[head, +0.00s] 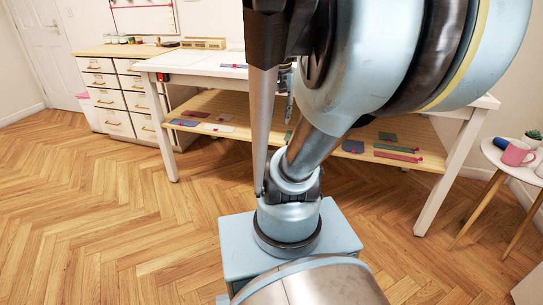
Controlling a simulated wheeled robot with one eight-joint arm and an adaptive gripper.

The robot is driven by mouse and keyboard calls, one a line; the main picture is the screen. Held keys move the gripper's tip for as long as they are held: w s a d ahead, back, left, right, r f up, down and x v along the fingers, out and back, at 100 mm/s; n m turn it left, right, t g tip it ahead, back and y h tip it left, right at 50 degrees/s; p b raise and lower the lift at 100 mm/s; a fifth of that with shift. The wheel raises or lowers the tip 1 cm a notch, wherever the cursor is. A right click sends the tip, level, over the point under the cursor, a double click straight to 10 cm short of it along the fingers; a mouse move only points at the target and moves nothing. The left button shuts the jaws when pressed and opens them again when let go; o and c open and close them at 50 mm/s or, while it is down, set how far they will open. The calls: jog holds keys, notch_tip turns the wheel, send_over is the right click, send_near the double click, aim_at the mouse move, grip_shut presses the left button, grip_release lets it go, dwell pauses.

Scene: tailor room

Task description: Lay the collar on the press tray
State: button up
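My arm fills the middle and right of the head view and hides much of the white work table (205,62). A small dark metal part that looks like my gripper (289,104) shows behind the arm, near the table's front edge. Its fingers are too small and covered to read, and I see nothing clearly held. Flat fabric pieces lie on the wooden lower shelf (236,107): a blue-grey one (184,122), a red one (196,114), a pale one (218,127) and a long red strip (397,156). I cannot tell which piece is the collar. I cannot make out the press tray.
A small round side table (505,160) with a pink mug (517,154) and a plant (533,137) stands at the right. The wooden floor (110,210) at left is clear.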

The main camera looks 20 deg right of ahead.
jog(key=s+a+f+n, duration=0.4)
jog(key=s+f, duration=0.3)
jog(key=f, duration=0.4)
jog(key=shift+s+f+n, duration=0.15)
jog(key=shift+f+n, duration=0.05)
jog(key=shift+n, duration=0.5)
